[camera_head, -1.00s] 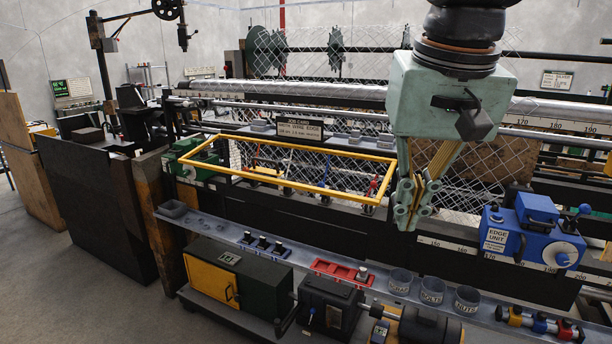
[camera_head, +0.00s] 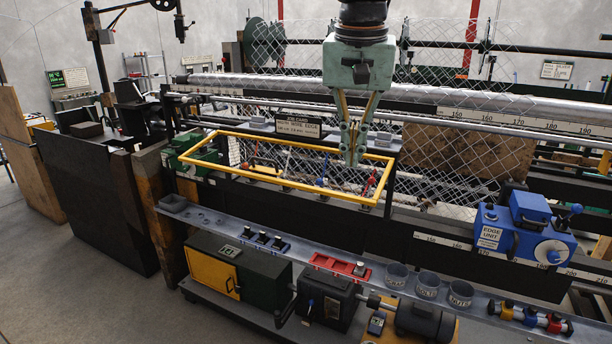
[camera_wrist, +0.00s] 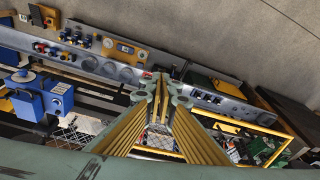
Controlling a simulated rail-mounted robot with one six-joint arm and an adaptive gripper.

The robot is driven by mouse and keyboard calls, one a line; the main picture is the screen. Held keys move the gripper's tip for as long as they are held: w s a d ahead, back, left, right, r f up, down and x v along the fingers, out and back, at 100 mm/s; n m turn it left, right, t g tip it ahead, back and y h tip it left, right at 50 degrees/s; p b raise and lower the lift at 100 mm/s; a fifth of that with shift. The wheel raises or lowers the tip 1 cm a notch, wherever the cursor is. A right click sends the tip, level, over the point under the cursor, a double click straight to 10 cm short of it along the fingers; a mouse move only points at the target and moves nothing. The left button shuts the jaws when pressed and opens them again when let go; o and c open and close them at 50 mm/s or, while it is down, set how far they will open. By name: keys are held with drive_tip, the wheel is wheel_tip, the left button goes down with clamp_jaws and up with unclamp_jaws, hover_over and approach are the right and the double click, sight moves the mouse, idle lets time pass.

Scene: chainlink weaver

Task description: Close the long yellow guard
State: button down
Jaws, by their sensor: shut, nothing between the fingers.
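The long yellow guard (camera_head: 280,182) is an open rectangular frame in the middle of the head view, lying roughly flat and tilted over the machine bed. My gripper (camera_head: 352,162) is shut and empty. It points down at the right part of the guard, and its fingertips appear within the frame's outline, between the far and near bars. I cannot tell whether it touches the guard. In the wrist view the shut fingertips (camera_wrist: 165,88) are at the centre, and the guard (camera_wrist: 240,122) runs off to the lower right.
A job card sign (camera_head: 298,126) stands behind the guard. The blue edge unit (camera_head: 520,230) sits to the right on the rail. A grey shelf (camera_head: 330,258) with cups and a red tray (camera_head: 340,266) runs along the front. Chain-link mesh (camera_head: 450,140) hangs behind my gripper.

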drive_tip(key=w+a+m+p, duration=0.1)
drive_tip(key=w+a+p, duration=0.25)
drive_tip(key=w, duration=0.75)
drive_tip(key=m+p, duration=0.2)
hover_over(307, 187)
drive_tip(key=s+a, duration=0.2)
drive_tip(key=s, duration=0.1)
drive_tip(key=s+x, duration=0.1)
drive_tip(key=x, duration=0.3)
drive_tip(key=shift+w+d+r+g+h, duration=0.1)
drive_tip(key=shift+w+g+h, duration=0.05)
drive_tip(key=shift+g+h, duration=0.15)
drive_tip(key=shift+w+d+f+p, duration=0.25)
drive_tip(key=shift+w+f, duration=0.1)
drive_tip(key=shift+f, duration=1.95)
drive_tip(key=shift+w+d+f+p, duration=0.2)
drive_tip(key=shift+w+f, duration=0.2)
drive_tip(key=shift+f, duration=1.85)
drive_tip(key=shift+w+d+f+p, duration=0.25)
drive_tip(key=shift+w+f, duration=0.1)
drive_tip(key=shift+f, duration=1.95)
drive_tip(key=shift+f+b, duration=0.3)
drive_tip(key=shift+b, duration=0.1)
